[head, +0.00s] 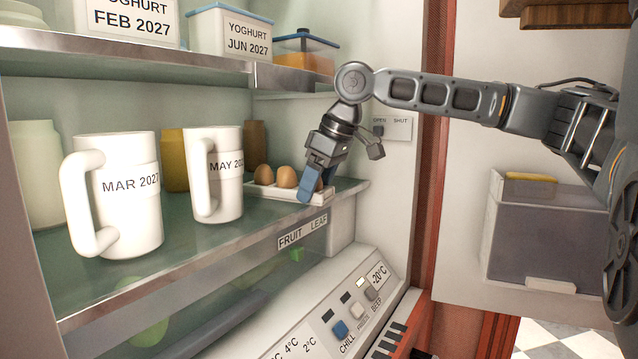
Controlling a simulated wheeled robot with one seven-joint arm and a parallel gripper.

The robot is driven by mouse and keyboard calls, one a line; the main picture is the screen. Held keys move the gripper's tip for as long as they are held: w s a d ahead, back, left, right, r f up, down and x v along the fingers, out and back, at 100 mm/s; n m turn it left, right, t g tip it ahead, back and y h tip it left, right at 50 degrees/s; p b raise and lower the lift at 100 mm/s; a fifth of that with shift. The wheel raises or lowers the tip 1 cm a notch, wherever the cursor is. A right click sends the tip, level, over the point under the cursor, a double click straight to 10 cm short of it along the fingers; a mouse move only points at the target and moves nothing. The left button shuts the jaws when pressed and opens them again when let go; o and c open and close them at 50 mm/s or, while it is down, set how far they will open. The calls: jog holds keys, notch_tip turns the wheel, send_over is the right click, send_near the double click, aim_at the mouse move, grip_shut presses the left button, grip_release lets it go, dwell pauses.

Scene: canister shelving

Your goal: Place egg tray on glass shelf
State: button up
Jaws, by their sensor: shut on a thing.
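My gripper (310,187) reaches down from the upper right with blue fingers and is shut on the tray's right part. The fingers hide part of the tray and an egg. The glass shelf has a metal front edge.
Two white mugs, MAR 2027 (125,205) and MAY 2027 (228,195), stand left of the tray. Yellow and brown containers (174,160) stand behind. An upper shelf (120,52) holds yoghurt boxes. A control panel (345,310) is below; the fridge side wall is close right.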

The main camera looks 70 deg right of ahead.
jog(key=o, duration=1.1)
jog(key=v, duration=0.7)
jog(key=shift+r+b, duration=0.3)
jog(key=shift+r, duration=0.1)
jog(key=shift+s, duration=0.15)
jog(key=shift+s, duration=0.1)
